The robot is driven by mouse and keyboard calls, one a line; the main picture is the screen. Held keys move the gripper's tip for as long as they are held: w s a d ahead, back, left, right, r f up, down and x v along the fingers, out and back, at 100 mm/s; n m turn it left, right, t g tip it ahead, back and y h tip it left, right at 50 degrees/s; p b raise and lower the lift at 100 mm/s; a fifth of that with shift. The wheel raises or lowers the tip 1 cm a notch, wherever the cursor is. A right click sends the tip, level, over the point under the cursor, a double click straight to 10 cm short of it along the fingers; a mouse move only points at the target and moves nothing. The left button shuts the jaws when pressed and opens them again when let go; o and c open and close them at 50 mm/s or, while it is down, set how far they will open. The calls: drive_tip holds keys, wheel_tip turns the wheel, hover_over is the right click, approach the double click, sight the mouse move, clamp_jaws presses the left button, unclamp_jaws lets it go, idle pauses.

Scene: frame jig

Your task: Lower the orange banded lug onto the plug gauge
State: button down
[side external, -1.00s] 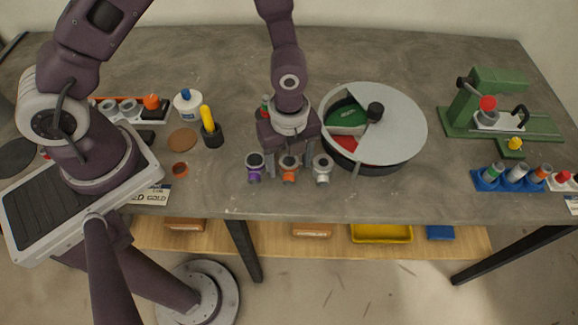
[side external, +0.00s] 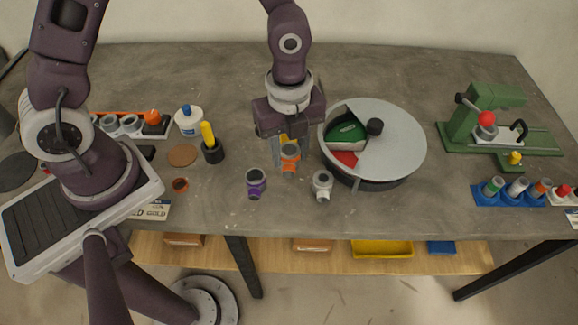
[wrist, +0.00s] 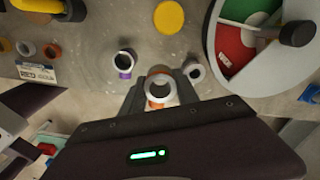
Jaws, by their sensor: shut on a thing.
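My gripper (side external: 287,165) is shut on the orange banded lug (side external: 289,153), a grey ring-shaped part with an orange band. The lug is held upright, apparently above the table, between a purple banded lug (side external: 256,182) and a silver-white one (side external: 322,184). In the wrist view the lug's open bore (wrist: 160,88) faces the camera between the fingers. A yellow upright post in a black base (side external: 211,143) stands to the left; it looks most like the plug gauge, but I cannot be sure. The lug is well apart from it.
A round dish with a partial grey cover (side external: 395,135) stands close right of my gripper. A white bottle (side external: 188,120), a brown disc (side external: 183,155) and a small orange-brown ring (side external: 180,184) lie left. A green press (side external: 490,115) and blue rack (side external: 512,192) stand far right.

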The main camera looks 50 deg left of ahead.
drive_tip(key=w+a, duration=0.1)
drive_tip(key=a, duration=0.1)
drive_tip(key=w+a+r+n, duration=0.1)
drive_tip(key=a, duration=0.1)
drive_tip(key=w+a+r+n, duration=0.1)
drive_tip(key=w, duration=0.1)
drive_tip(key=shift+a, duration=0.4)
drive_tip(key=w+a+n, duration=0.1)
drive_tip(key=a, duration=0.2)
drive_tip(key=w+a+r+n, duration=0.1)
drive_tip(key=a, duration=0.2)
drive_tip(key=w+a+n, duration=0.1)
drive_tip(key=a, duration=0.3)
drive_tip(key=shift+w+r+n, duration=0.2)
drive_tip(key=shift+r+n, duration=0.15)
drive_tip(key=shift+n, duration=0.05)
drive_tip(key=shift+a+f, duration=0.15)
drive_tip(key=shift+a, duration=0.15)
drive_tip(key=shift+f, duration=2.35)
drive_tip(key=shift+f, duration=0.1)
drive_tip(key=shift+f, duration=0.9)
drive_tip(key=shift+f, duration=1.7)
